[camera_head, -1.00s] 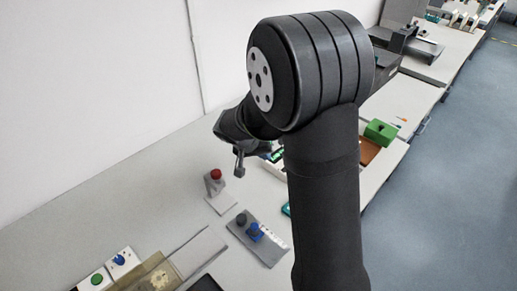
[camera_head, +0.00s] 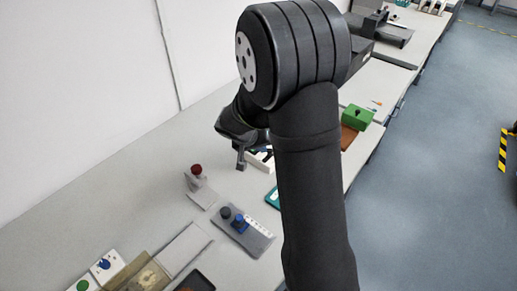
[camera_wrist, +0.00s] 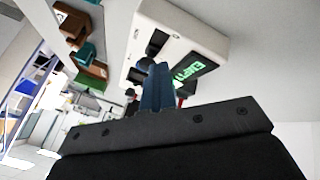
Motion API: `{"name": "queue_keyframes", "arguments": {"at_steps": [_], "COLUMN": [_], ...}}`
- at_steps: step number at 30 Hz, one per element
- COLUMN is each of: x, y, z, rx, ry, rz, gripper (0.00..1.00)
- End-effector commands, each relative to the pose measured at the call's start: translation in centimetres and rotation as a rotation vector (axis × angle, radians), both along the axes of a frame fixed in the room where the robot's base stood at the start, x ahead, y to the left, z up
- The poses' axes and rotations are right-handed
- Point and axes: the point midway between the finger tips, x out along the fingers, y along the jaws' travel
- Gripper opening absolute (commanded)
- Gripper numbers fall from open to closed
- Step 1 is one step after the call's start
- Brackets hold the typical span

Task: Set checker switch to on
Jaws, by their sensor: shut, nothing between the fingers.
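A white device (camera_wrist: 187,30) with green lettering on a dark display (camera_wrist: 194,68) is in the wrist view, tilted in the picture. I take it for the checker, but no label confirms this. Dark parts and a small red part (camera_wrist: 184,90) show on or near its face, partly behind my fingers; I cannot tell which is the switch. My gripper (camera_wrist: 157,72) is shut and empty, its fingertips in front of the device's face. Contact cannot be told. In the head view my gripper (camera_head: 241,162) hangs above the bench, with the white device (camera_head: 264,160) partly hidden behind my arm.
A red button on a stand (camera_head: 197,170) and a grey plate with dark and blue knobs (camera_head: 250,233) stand on the bench (camera_head: 120,212). A green block (camera_head: 357,116) lies farther right. Green and blue controls (camera_head: 104,265) sit front left.

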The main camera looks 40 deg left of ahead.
Motion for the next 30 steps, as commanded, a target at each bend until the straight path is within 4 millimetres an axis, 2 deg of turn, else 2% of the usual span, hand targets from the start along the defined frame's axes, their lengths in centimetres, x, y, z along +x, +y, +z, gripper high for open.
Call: {"name": "queue_keyframes", "arguments": {"at_steps": [1,3,13,17,21,30], "x": [0.8,1.0,0.9,-0.1,-2.4,-6.2], "y": [-0.5,-0.6,-0.4,0.6,2.7,3.1], "z": [-0.2,-0.2,-0.1,0.2,0.8,6.6], "rx": [-0.008,-0.009,-0.014,-0.011,-0.006,0.0], "ry": [-0.002,-0.003,-0.007,-0.007,-0.006,-0.004], "rz": [-0.005,-0.005,-0.004,-0.001,0.007,0.005], "gripper": [0.0,0.0,0.0,0.0,0.0,0.0]}}
